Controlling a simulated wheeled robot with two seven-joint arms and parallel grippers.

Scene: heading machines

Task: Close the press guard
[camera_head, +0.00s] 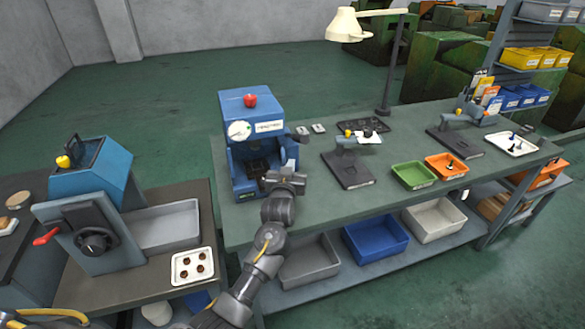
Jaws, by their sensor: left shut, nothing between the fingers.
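The blue press (255,112) stands at the left end of the green workbench (310,215). It has a red button on top, a round white gauge and a white label on its front. Its front shows an open dark recess. A blue-grey panel (289,150) stands out at the right side of the press front and looks like the guard, swung open. My left gripper (287,178) is shut and empty, just in front of the press's right front corner, close to the panel. Whether it touches the panel cannot be told. My right gripper is not in view.
Left stands another blue machine (105,165) with a red handle, beside a grey tray (168,226) and a white tray (193,266). Right of the press are dark fixtures (348,170), a green bin (413,175), an orange bin (446,166) and a lamp (385,85). Bins fill the shelf below.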

